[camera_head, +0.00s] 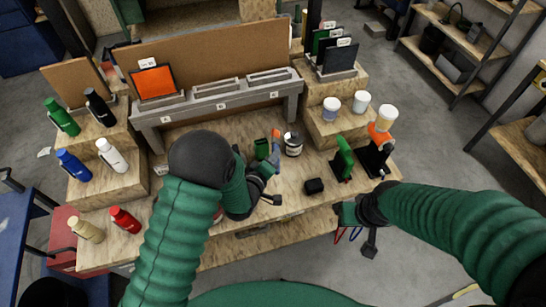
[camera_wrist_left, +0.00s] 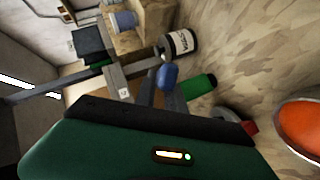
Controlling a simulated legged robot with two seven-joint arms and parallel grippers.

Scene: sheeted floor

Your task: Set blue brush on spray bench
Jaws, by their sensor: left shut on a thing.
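My left gripper (camera_head: 268,180) is low over the middle of the wooden bench (camera_head: 200,245), shut on a slim blue item that appears to be the blue brush (camera_head: 274,154). In the left wrist view, a blue piece of the brush (camera_wrist_left: 168,77) shows between the fingers (camera_wrist_left: 150,90); the rest is hidden. I cannot tell whether the brush touches the bench. My right gripper (camera_head: 369,238) hangs at the bench's front right edge; its jaws are unclear.
A labelled jar (camera_head: 293,144) stands just behind the left gripper, with a green item (camera_head: 262,149) beside it. A black block (camera_head: 314,186) and green stand (camera_head: 343,160) are to the right. Bottles (camera_head: 73,165) line the left steps. A grey slotted rack (camera_head: 218,98) spans the back.

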